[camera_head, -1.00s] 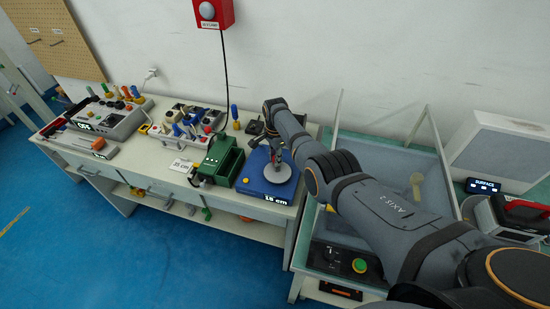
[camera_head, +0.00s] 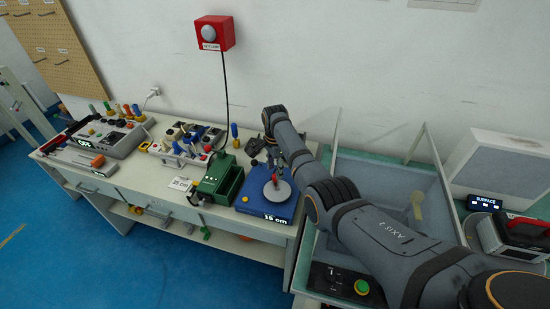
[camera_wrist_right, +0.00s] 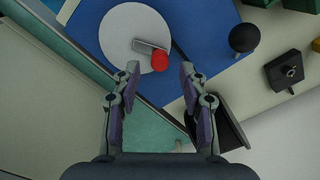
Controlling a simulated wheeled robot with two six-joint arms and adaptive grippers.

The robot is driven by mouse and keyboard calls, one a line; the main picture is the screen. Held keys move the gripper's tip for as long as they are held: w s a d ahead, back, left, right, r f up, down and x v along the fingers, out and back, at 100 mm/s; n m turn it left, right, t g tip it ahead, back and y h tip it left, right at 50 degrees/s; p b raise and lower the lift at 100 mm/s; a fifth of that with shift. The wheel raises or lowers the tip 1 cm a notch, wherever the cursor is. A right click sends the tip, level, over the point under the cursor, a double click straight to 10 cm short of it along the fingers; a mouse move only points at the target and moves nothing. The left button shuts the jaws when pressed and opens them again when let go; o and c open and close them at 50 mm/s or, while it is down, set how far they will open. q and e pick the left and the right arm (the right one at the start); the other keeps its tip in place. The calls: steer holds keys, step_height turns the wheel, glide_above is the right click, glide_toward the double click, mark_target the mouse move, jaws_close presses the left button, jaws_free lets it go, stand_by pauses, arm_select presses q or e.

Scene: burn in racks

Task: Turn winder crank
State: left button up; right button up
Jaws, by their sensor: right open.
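The winder is a blue box (camera_head: 252,205) on the bench with a pale round disc on top; its front display reads about 18 cm. In the right wrist view, its blue top (camera_wrist_right: 205,18) carries the white disc (camera_wrist_right: 122,35) and a grey crank arm (camera_wrist_right: 148,46) ending in a red knob (camera_wrist_right: 160,62). My right gripper (camera_head: 271,168) is over the winder. In the wrist view, the open fingers (camera_wrist_right: 159,76) are on either side of the red knob's line, with the knob just beyond the tips; contact cannot be told. My left gripper is not in view.
A green box (camera_head: 222,183) stands directly left of the winder. Further left are a board with coloured parts (camera_head: 180,150) and a grey instrument (camera_head: 110,135). A glass-walled tank (camera_head: 400,180) is on the right. A black ball knob (camera_wrist_right: 244,38) shows near the winder.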

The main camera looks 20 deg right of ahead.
step_height(320, 180, up, 8)
steer(key=shift+f, duration=0.15)
stand_by(0.4)
